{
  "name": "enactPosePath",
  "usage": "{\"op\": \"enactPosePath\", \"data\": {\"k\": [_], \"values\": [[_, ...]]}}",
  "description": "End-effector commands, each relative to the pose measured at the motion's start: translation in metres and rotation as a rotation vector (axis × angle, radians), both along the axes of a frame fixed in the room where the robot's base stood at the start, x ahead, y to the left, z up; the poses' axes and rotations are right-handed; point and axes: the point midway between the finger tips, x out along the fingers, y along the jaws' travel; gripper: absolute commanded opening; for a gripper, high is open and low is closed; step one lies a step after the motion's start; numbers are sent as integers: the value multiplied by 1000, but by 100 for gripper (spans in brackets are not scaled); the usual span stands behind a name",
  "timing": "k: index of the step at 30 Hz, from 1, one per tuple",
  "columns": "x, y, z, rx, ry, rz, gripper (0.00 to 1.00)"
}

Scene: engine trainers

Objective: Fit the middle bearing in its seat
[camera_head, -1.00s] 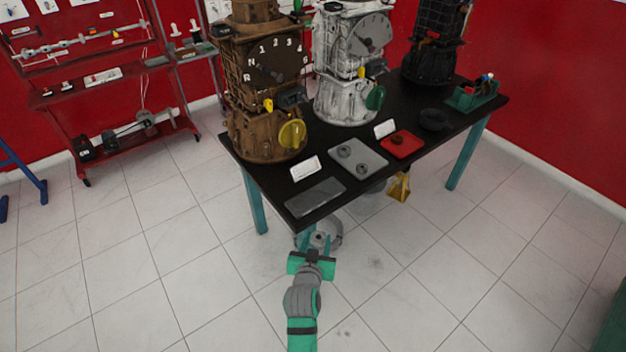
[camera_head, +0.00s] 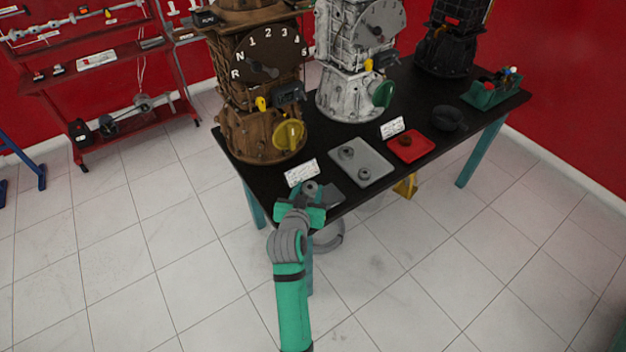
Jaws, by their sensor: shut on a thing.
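My gripper (camera_head: 308,194) is over the front left edge of the black table. It is shut on a small grey ring-shaped piece (camera_head: 311,186) that looks like a bearing; my fingers and hand hide part of it. A dark grey plate (camera_head: 334,196) lies just under and right of my gripper, mostly hidden. I cannot tell whether the piece touches it. Two more small round pieces, one farther back (camera_head: 347,153) and one nearer (camera_head: 364,174), lie on a light grey tray (camera_head: 376,163). A dark round piece (camera_head: 405,140) lies on a red tray (camera_head: 416,150).
Brown (camera_head: 262,90), white (camera_head: 350,85) and black (camera_head: 447,45) engine trainers stand along the table's back. A white card (camera_head: 301,172) stands right behind my gripper. A black ring-like object (camera_head: 448,118) and a green bin (camera_head: 495,92) are farther right.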

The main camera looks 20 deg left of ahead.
Motion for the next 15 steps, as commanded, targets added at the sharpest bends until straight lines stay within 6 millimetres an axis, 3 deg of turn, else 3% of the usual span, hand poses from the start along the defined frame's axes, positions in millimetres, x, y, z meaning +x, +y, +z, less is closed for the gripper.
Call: {"op": "enactPosePath", "data": {"k": [15], "values": [[1, -2, -34, -1, 0, -2, 13]]}}
